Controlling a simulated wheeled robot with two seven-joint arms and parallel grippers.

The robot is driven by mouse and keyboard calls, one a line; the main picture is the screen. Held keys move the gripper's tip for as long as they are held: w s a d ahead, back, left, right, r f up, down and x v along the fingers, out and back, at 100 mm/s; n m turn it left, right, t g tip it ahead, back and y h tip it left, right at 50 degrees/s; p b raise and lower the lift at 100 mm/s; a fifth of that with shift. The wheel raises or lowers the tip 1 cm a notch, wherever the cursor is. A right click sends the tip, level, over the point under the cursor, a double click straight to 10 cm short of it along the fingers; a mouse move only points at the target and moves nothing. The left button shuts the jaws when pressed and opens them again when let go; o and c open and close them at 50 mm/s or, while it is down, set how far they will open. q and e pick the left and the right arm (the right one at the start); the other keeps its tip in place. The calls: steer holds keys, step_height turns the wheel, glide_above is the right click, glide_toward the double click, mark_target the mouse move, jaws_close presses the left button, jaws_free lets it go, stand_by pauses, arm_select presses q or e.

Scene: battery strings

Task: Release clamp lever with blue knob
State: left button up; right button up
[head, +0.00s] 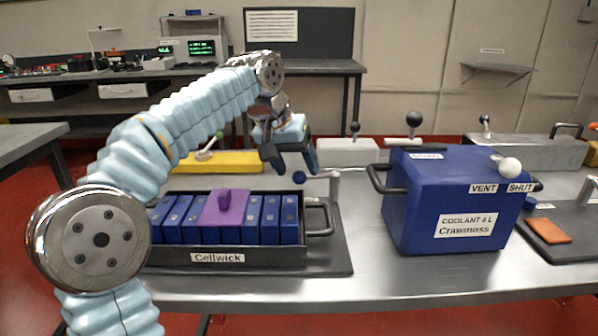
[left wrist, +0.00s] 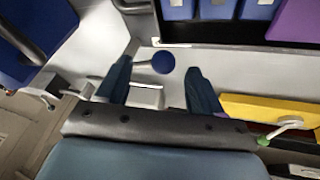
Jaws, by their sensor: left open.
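The blue knob (head: 299,177) is a small ball at the end of the clamp lever, beside the metal clamp post (head: 334,186) at the right rear of the Cellwick tray (head: 232,258). My left gripper (head: 292,166) is open, pointing down just above the knob. In the left wrist view the knob (left wrist: 163,62) shows between the fingers of my left gripper (left wrist: 159,71), with a gap on each side. The tray holds a row of blue cells (head: 290,220) and a purple piece (head: 224,210) with a grip. My right gripper is not in view.
A blue coolant box (head: 440,200) with handles stands to the right of the tray. Behind are a yellow block (head: 232,162) and a white block (head: 347,152), each with a lever. Bare table lies between tray and coolant box.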

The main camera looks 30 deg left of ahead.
arm_select(q)
steer(key=shift+x, duration=1.3)
steer(key=shift+s, duration=0.1)
jaws_close()
steer(key=shift+a, duration=0.1)
